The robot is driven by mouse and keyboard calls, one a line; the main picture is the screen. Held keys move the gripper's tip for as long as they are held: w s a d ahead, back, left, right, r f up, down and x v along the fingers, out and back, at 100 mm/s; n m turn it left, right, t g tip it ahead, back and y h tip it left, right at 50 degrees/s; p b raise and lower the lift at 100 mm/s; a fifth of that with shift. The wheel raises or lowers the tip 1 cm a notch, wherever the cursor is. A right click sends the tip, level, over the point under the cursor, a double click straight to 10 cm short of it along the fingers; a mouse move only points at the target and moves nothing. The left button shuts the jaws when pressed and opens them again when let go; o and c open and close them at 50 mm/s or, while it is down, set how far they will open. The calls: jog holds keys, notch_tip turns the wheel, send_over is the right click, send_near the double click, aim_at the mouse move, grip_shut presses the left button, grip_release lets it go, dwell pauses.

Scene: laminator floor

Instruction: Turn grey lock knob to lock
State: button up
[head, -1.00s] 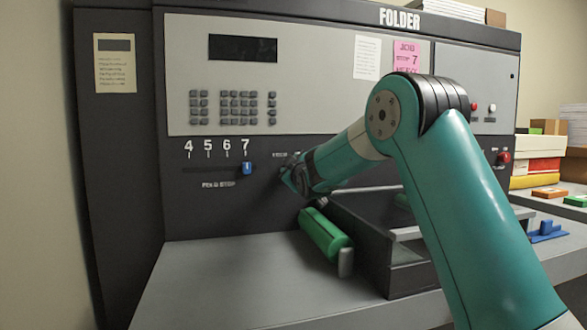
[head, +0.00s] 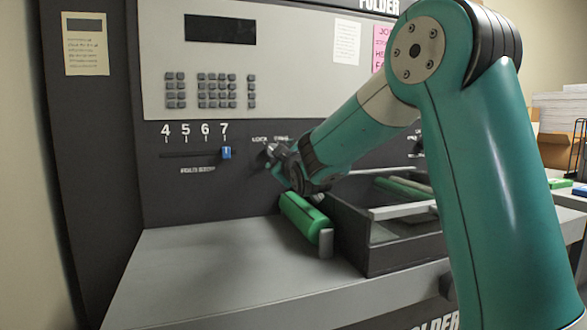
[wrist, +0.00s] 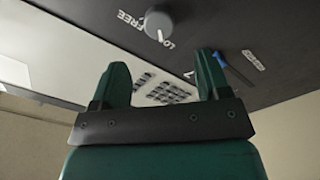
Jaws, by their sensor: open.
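The grey lock knob (wrist: 159,22) is at the top of the wrist view, on the dark panel. A white mark on it lies on the side near the lettering "LO"; the rest of that word is hidden or unclear. "FREE" is printed to its left. My gripper (wrist: 162,78) is open, with its two green fingers apart and nothing between them. The knob lies beyond the fingertips in the picture, clear of both. In the head view my gripper (head: 277,161) is close to the panel below small lettering, and its fingers are hard to make out.
A blue slider (head: 226,152) sits at 7 on the fold scale, left of my gripper. A green roller (head: 303,218) and a dark open tray (head: 372,238) are just below my gripper. The grey table (head: 210,270) is clear at left.

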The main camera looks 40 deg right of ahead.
jog(key=v, duration=0.8)
